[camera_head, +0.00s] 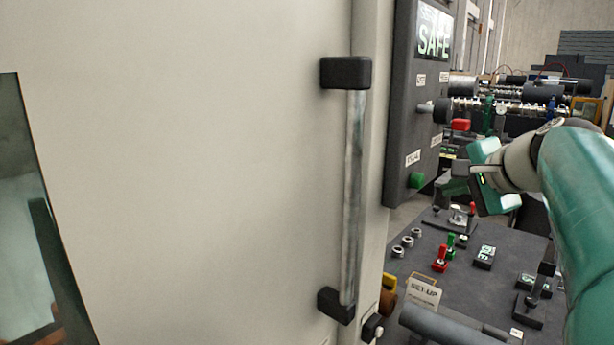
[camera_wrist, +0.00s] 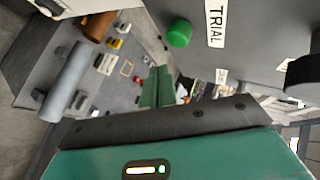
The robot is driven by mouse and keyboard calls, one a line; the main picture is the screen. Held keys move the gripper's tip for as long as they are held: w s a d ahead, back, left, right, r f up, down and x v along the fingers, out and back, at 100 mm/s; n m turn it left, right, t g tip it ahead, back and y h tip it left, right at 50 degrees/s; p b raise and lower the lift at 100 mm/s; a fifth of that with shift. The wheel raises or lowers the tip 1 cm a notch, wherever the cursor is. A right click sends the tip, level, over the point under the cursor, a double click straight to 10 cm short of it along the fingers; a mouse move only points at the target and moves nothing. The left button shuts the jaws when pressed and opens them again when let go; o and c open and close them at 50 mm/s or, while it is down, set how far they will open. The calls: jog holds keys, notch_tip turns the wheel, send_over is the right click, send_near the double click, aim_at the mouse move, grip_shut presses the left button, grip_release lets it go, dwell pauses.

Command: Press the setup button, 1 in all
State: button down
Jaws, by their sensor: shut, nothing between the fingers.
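A SET-UP label (camera_head: 424,291) stands on the dark console at lower right in the head view. A yellow-orange part (camera_head: 389,283) is just left of it; I cannot tell which control is the setup button. My gripper (camera_head: 460,184) is shut and empty, in front of the upright panel and above the console. In the wrist view, a green button (camera_wrist: 179,33) beside a TRIAL label is close; the console lies farther off at left.
A large pale door with a metal handle (camera_head: 354,195) fills the left. A grey cylinder (camera_head: 450,327) lies at the console's front.

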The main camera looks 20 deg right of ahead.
jog(key=s, duration=0.1)
jog(key=s+d, duration=0.1)
jog(key=shift+s+d, duration=0.2)
jog(key=shift+s, duration=0.15)
dwell(0.7)
